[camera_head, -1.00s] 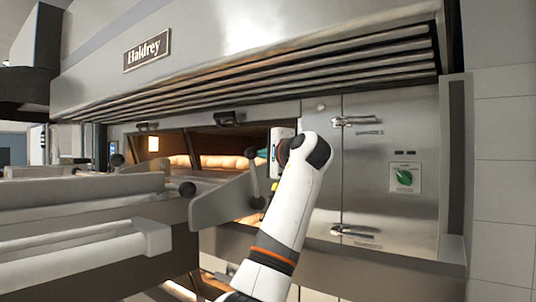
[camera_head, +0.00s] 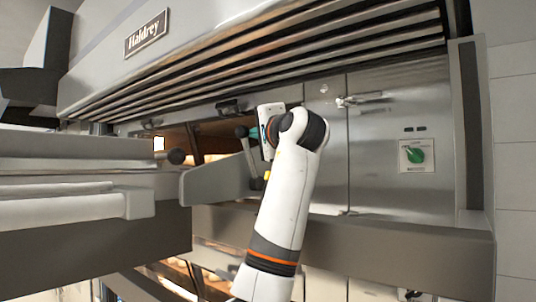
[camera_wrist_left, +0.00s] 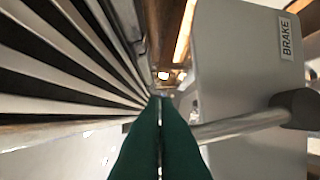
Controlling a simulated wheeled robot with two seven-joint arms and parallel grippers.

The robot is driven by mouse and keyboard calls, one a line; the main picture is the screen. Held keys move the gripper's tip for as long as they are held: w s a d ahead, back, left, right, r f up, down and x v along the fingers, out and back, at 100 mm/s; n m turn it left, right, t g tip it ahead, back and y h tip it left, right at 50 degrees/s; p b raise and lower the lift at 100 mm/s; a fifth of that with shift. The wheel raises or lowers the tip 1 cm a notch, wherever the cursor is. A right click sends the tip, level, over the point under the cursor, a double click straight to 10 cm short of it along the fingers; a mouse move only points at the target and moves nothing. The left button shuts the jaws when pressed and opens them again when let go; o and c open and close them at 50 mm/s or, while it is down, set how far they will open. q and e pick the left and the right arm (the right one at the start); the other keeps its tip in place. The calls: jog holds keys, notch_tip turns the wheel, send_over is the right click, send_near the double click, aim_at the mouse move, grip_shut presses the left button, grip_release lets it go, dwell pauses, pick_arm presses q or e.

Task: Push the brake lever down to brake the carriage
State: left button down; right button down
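The brake lever (camera_head: 249,157) is a thin metal rod with a dark knob on top, at the end of the carriage's grey side plate (camera_head: 212,181). It stands up, leaning a little left in the head view. My left gripper (camera_head: 255,133) is beside the lever's upper end, just right of the knob; contact is unclear. In the left wrist view its green fingers (camera_wrist_left: 161,100) are together with nothing visible between them. The lever's rod (camera_wrist_left: 235,125) runs right from behind them to a black round end (camera_wrist_left: 294,108), near the BRAKE label (camera_wrist_left: 287,38). My right gripper is not in view.
The oven hood with dark slats (camera_head: 290,62) hangs over my left arm. The carriage's pale rails (camera_head: 70,208) fill the left. Lit oven openings (camera_head: 212,148) lie behind the lever.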

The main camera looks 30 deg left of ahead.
pick_arm(q)
jog(key=shift+s+a+f+n+g+y+b, duration=0.1)
jog(key=shift+s+f+n+g+y+b, duration=0.2)
jog(key=shift+s+f+n+y+b, duration=0.7)
jog(key=shift+s+a+f+n+g+y+b, duration=0.15)
jog(key=shift+s+f+n+g+y+b, duration=0.2)
jog(key=shift+s+f+n+b, duration=1.25)
jog(key=shift+s+a+f+n+g+y+b, duration=0.1)
jog(key=shift+s+f+n+g+y+b, duration=0.15)
jog(key=shift+s+f+n+y+b, duration=1.05)
jog(key=shift+s+d+r+n+h+b, duration=0.1)
jog(key=shift+r+n+h+b, duration=0.45)
jog(key=shift+b, duration=0.6)
jog(key=b+v, duration=0.4)
jog(key=v, duration=0.8)
jog(key=shift+r, duration=0.1)
